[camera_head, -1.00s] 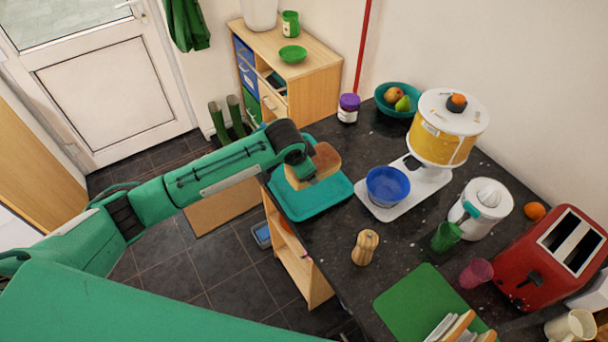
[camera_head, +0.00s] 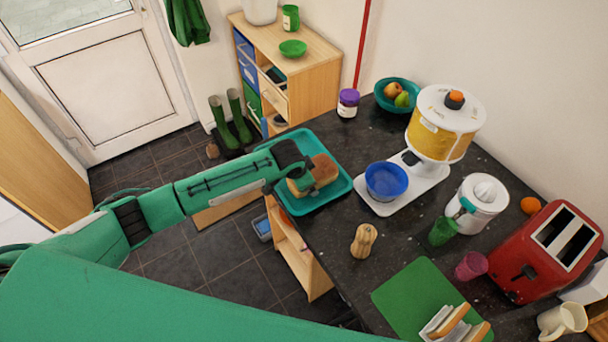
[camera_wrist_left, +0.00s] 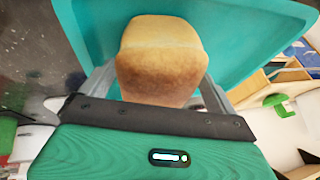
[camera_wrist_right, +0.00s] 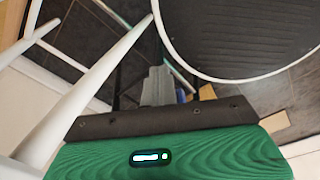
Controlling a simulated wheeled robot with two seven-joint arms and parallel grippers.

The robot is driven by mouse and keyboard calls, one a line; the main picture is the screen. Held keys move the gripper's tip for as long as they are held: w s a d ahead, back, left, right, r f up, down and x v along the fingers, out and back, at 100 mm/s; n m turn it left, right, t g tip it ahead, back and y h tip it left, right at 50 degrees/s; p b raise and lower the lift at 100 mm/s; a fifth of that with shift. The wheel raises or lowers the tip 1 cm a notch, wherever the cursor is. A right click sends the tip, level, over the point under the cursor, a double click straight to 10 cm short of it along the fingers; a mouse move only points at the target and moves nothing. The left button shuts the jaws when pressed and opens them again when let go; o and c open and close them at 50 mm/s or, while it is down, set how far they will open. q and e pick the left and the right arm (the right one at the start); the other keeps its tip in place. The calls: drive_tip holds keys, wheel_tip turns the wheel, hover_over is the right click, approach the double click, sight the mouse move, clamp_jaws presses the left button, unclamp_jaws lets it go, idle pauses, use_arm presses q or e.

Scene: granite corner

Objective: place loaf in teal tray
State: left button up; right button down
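The loaf (camera_head: 322,171), golden-brown, is at the teal tray (camera_head: 338,193) on the counter's far left corner. It looks low over or on the tray floor; I cannot tell if it touches. My left gripper (camera_head: 304,176) reaches it from the left. In the left wrist view the loaf (camera_wrist_left: 160,62) sits between the two fingers (camera_wrist_left: 160,85), which press close on both sides, with the teal tray (camera_wrist_left: 235,40) behind it. My right gripper (camera_wrist_right: 160,85) shows only in its own wrist view, its grey fingers together and empty.
A wooden pepper mill (camera_head: 363,241) stands in front. A purple-lidded jar (camera_head: 348,103) is behind.

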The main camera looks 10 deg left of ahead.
use_arm(q)
drive_tip(key=shift+o, duration=0.3)
drive_tip(key=shift+r, duration=0.1)
drive_tip(key=shift+r, duration=0.15)
drive_tip(key=b+v, duration=0.2)
drive_tip(key=v, duration=0.8)
drive_tip(key=shift+s+r+b, duration=0.1)
drive_tip(key=shift+r+b, duration=0.05)
drive_tip(key=shift+b, duration=0.25)
drive_tip(key=shift+v, duration=0.8)
